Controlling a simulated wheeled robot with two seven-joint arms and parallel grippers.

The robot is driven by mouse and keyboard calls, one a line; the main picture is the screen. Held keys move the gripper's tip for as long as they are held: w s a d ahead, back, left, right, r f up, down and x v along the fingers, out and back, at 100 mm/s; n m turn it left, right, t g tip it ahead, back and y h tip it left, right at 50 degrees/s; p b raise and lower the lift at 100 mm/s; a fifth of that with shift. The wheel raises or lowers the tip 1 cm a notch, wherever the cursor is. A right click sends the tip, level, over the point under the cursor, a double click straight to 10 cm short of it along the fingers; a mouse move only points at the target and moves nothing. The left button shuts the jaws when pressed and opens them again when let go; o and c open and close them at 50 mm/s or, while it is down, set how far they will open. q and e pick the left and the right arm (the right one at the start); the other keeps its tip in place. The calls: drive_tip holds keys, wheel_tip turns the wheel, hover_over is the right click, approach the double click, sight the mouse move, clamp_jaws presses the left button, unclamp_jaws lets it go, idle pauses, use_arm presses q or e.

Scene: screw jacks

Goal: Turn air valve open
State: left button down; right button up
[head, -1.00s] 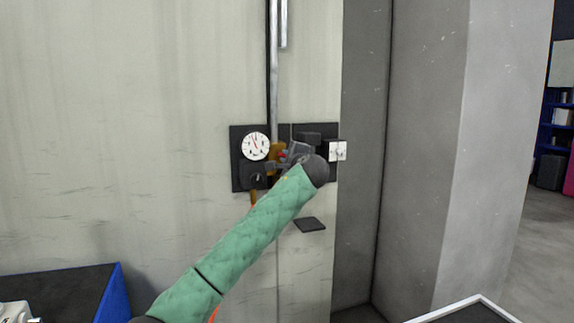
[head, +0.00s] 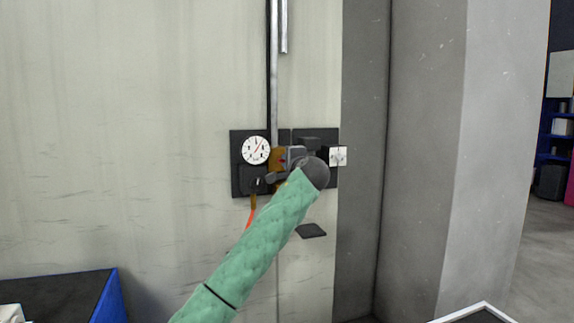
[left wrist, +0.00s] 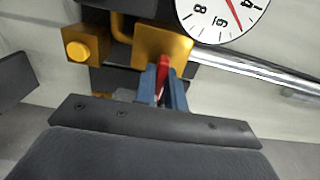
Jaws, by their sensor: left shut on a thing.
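The air valve shows as a brass block (left wrist: 163,45) with a red handle (left wrist: 162,75) in the left wrist view. In the head view the brass valve (head: 277,158) sits on a dark wall panel, below a vertical metal pipe and partly hidden by my gripper. My left gripper (head: 283,168) is at the valve; in the left wrist view its bluish fingers (left wrist: 163,92) are shut on the red handle, one on each side. The white round gauge (head: 256,150) is just left of the valve, its red needle pointing up and right. My right gripper is not in view.
A small white switch plate (head: 338,156) is right of the valve. A dark ledge (head: 311,230) sticks out below. The metal pipe (head: 273,80) runs up the wall. A grey pillar (head: 420,120) stands right; a blue-edged dark bin (head: 106,298) is lower left.

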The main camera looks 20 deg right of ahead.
use_arm(q)
drive_tip(key=shift+f, duration=0.25)
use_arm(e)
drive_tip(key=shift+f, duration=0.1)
use_arm(q)
drive_tip(key=c, duration=1.5)
unclamp_jaws()
drive_tip(key=shift+o, duration=0.2)
drive_tip(key=shift+a+r, duration=0.1)
drive_tip(key=shift+s, duration=0.15)
drive_tip(key=s+b, duration=0.2)
drive_tip(key=s, duration=0.5)
drive_tip(key=shift+s, duration=0.25)
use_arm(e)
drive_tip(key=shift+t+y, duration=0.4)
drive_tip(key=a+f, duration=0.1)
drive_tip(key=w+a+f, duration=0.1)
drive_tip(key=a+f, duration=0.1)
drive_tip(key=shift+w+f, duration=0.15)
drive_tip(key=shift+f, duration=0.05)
use_arm(q)
drive_tip(key=shift+d, duration=0.2)
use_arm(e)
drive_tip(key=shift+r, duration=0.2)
